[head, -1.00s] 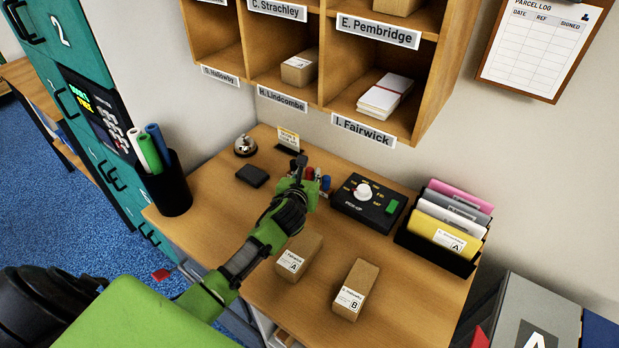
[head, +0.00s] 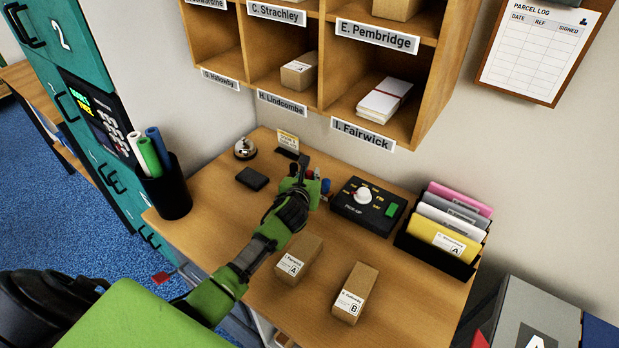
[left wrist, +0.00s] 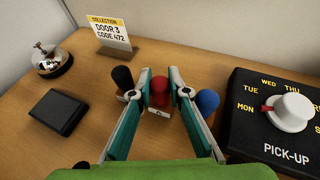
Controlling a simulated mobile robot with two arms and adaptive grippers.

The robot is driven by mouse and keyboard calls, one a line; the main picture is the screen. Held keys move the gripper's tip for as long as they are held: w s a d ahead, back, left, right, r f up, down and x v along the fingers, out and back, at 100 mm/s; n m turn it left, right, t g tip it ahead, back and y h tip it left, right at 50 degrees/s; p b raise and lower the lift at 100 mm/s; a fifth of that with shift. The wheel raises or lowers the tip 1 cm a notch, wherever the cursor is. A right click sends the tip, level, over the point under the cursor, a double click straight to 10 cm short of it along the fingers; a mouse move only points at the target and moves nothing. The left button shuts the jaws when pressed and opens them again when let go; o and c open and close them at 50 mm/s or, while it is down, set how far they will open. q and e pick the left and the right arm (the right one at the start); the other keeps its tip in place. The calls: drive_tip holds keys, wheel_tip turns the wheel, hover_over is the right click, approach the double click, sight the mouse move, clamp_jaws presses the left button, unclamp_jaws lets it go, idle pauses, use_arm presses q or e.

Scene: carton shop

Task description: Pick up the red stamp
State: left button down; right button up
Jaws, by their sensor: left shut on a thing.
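The red stamp (left wrist: 159,92) stands between the two fingers of my left gripper (left wrist: 160,82) in the left wrist view. The gripper is shut on its red handle, and the stamp looks upright at desk level. A black-handled stamp (left wrist: 122,78) is just left of the fingers and a blue-handled stamp (left wrist: 207,101) just right. In the head view my left gripper (head: 302,178) reaches over the back of the desk and hides most of the stamps. My right gripper is not in view.
A black ink pad (left wrist: 59,111), a bell (left wrist: 51,60) and a collection sign (left wrist: 110,35) are to the left. A pick-up dial box (head: 368,206) is close on the right. Two cartons, A (head: 299,260) and B (head: 355,293), lie in front.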

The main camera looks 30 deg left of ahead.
sight(309, 172)
use_arm(q)
drive_tip(key=shift+r, duration=0.55)
wheel_tip(309, 172, up, 2)
drive_tip(key=shift+s+r+b, duration=0.1)
drive_tip(key=shift+r+b, duration=0.1)
drive_tip(key=shift+b, duration=0.2)
drive_tip(key=s+r+b, duration=0.2)
drive_tip(key=s+r, duration=0.7)
drive_tip(key=s, duration=0.4)
drive_tip(key=shift+s+a+r, duration=0.15)
drive_tip(key=shift+s+r, duration=0.1)
drive_tip(key=shift+s, duration=0.15)
